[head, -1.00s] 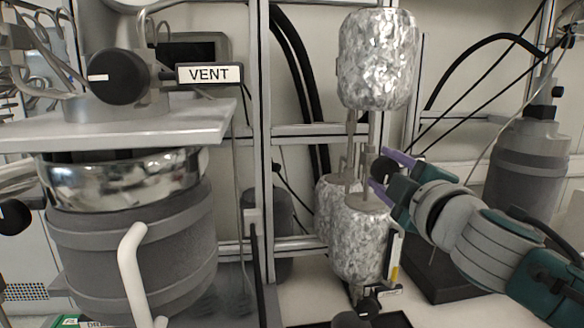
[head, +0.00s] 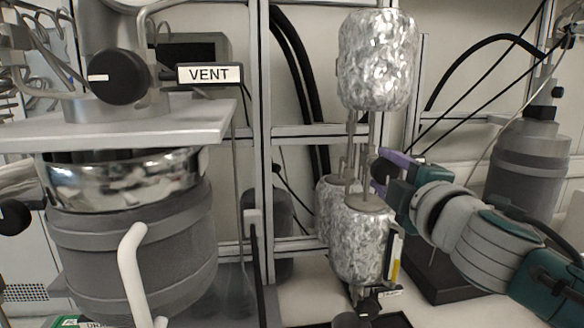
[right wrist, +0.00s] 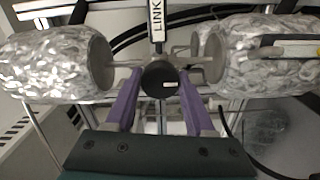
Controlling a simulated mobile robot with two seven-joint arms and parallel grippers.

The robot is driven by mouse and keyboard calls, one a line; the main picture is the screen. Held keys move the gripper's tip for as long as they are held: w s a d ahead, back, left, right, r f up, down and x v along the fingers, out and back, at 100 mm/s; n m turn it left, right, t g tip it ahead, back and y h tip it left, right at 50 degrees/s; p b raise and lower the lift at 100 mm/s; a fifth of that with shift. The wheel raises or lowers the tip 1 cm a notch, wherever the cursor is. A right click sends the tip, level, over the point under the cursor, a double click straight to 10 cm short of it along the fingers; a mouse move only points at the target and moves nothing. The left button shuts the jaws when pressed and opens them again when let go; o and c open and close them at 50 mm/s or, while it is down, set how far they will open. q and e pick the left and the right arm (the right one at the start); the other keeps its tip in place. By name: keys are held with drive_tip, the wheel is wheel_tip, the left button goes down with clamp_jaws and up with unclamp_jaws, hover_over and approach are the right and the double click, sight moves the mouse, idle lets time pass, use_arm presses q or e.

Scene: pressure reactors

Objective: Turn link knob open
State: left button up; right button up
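The link knob (right wrist: 160,80) is a round black knob with a short white mark. It sits below the upright LINK label (right wrist: 157,18) in the right wrist view, with metal pipes on either side. My right gripper (right wrist: 160,72) has its two purple fingers on either side of the knob, with the tips close to its edges. I cannot see clear contact. In the head view the right gripper (head: 378,168) is between the upper and lower foil-wrapped vessels, and the dark knob (head: 383,170) shows partly between its fingers. My left gripper is not in view.
An upper foil-wrapped vessel (head: 378,60) and a lower one (head: 360,245) flank the knob closely. The large grey reactor (head: 130,245) with the VENT label (head: 209,74) stands at left. A metal upright (head: 264,180) and a grey bottle (head: 528,160) are nearby.

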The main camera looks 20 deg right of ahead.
drive_tip(key=o, duration=0.5)
drive_tip(key=shift+c, duration=0.2)
drive_tip(key=b+v, duration=0.1)
drive_tip(key=v, duration=0.9)
drive_tip(key=shift+d, duration=0.1)
